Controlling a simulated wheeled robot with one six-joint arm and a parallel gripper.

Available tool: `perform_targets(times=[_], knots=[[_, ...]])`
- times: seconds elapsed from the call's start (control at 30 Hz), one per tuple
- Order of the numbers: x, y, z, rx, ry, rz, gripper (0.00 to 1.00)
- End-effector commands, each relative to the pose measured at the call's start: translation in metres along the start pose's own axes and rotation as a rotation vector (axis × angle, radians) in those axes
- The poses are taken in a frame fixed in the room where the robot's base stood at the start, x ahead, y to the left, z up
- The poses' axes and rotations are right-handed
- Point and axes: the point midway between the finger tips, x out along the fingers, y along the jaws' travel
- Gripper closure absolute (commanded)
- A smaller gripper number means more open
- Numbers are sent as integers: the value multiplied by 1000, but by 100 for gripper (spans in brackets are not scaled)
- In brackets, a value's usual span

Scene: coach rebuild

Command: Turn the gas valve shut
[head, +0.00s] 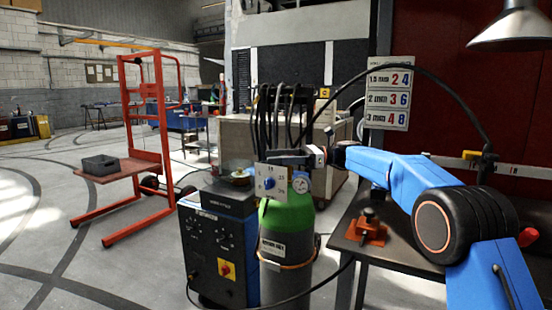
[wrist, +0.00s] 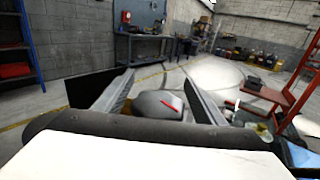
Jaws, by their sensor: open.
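My gripper (head: 287,157) is just above the plate and gauge. In the wrist view my gripper (wrist: 158,80) is open, its fingers apart on either side of a grey rounded knob (wrist: 150,103) with a red mark. I cannot tell whether the fingers touch it. The valve is mostly hidden in the head view.
The blue welding machine (head: 215,250) stands left of the cylinder. A dark workbench (head: 420,253) with an orange clamp (head: 366,231) is at right. A number chart (head: 390,93) hangs behind. Dark hoses hang behind my gripper. A red lift (head: 135,135) stands at left, with open floor around it.

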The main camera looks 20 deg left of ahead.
Motion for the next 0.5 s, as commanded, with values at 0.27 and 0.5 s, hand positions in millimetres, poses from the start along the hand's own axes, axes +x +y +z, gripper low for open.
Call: perform_targets(times=[0.27, 0.5], knots=[[0, 0, 0, 0, 0, 0, 53], [0, 0, 0, 0, 0, -2, 77]])
